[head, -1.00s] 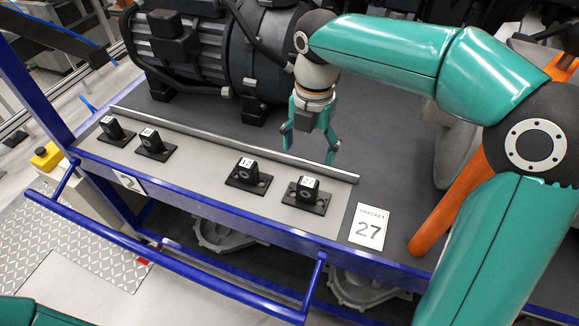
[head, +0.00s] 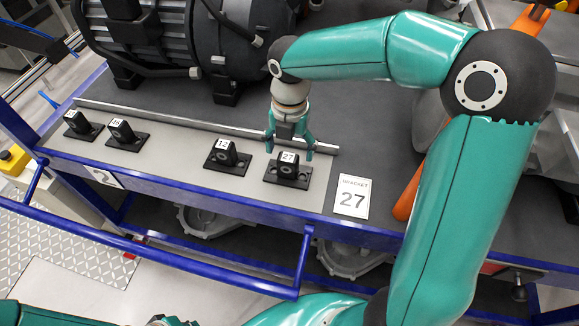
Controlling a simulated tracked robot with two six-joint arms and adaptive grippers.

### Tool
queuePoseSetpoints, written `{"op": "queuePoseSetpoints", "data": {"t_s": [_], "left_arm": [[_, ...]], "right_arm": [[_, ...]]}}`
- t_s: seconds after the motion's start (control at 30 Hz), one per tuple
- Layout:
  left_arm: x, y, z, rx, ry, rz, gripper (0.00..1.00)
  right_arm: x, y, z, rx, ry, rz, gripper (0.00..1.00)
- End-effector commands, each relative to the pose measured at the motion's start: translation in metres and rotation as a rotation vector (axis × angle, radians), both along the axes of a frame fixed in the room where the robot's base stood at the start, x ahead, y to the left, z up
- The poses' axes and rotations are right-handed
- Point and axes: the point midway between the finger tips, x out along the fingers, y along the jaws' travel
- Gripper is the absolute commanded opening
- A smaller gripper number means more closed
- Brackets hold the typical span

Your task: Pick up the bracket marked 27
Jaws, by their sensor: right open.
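The bracket marked 27 (head: 288,171) is a black upright block on a flat black base plate. It stands at the right end of a row of black brackets on the grey strip, its white label facing up. My right gripper (head: 290,150) is open and empty, pointing down. Its fingertips show just behind and to either side of the block's top in the head view. I cannot tell whether they touch it. A white card reading BRACKET 27 (head: 352,197) lies to the right of the bracket. My left gripper does not show clearly.
Another labelled bracket (head: 226,156) stands close to the left, with two more (head: 124,135) (head: 80,125) further left. A metal rail (head: 190,123) runs behind the row. A large dark motor (head: 185,40) stands behind it. A blue frame edge (head: 200,190) borders the front.

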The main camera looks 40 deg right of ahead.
Motion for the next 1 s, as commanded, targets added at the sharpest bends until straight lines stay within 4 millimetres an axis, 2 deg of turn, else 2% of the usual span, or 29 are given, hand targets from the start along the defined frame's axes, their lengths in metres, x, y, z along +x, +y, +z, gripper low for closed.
{"op": "queuePoseSetpoints", "data": {"t_s": [0.3, 0.63, 1.0], "left_arm": [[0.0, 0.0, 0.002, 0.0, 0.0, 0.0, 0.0], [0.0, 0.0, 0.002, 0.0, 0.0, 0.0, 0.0], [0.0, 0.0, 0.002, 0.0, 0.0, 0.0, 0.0]], "right_arm": [[0.006, 0.001, -0.042, 0.0, 0.005, 0.001, 0.8], [0.006, 0.001, -0.048, 0.001, 0.001, 0.001, 0.79], [0.007, 0.001, -0.048, 0.001, 0.001, 0.001, 0.17]]}}
